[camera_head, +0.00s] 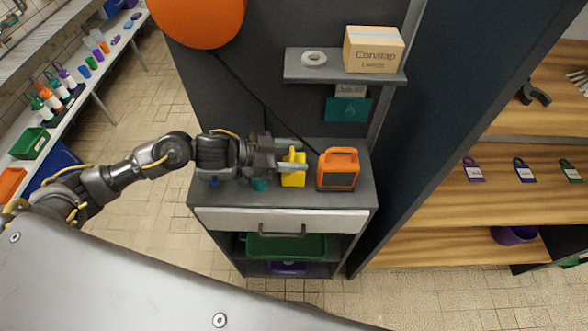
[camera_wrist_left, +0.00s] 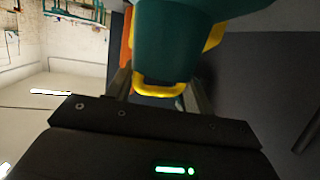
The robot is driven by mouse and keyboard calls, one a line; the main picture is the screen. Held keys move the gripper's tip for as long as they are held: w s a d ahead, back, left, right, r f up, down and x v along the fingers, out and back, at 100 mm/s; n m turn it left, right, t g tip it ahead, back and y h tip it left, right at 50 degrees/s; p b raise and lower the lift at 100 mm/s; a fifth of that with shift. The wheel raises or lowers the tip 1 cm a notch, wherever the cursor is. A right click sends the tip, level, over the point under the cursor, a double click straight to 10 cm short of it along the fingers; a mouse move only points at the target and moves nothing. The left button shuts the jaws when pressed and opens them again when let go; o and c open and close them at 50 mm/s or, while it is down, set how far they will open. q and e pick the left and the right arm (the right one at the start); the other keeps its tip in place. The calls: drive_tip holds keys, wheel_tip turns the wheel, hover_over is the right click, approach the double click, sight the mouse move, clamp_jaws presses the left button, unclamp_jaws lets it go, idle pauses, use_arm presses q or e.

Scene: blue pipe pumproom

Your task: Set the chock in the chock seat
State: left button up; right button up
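My left gripper (camera_head: 303,155) reaches in from the left over the grey cabinet top. Its fingers are apart, one on each side of a yellow item (camera_head: 293,180). In the left wrist view a teal body (camera_wrist_left: 168,45) with a yellow loop (camera_wrist_left: 160,89) is between the fingers, with narrow gaps seeming to show beside the loop. I cannot tell whether the fingers touch it. A small teal item (camera_head: 259,184) and a small dark blue item (camera_head: 214,181) stand near the arm. I cannot make out for certain which thing is the chock, or its seat. My right gripper is not in view.
An orange lantern-like box (camera_head: 338,170) stands just right of the yellow item. A small shelf (camera_head: 328,74) above holds a carton (camera_head: 373,50) and a pale ring (camera_head: 314,58). A drawer (camera_head: 280,220) is below. Wooden shelves (camera_head: 450,190) stand at right.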

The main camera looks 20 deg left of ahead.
use_arm(q)
clamp_jaws()
drive_tip(key=shift+r, duration=0.15)
wheel_tip(320, 180, up, 10)
drive_tip(key=shift+f+b, duration=0.2)
drive_tip(key=shift+b, duration=0.3)
drive_tip(key=shift+a, duration=0.1)
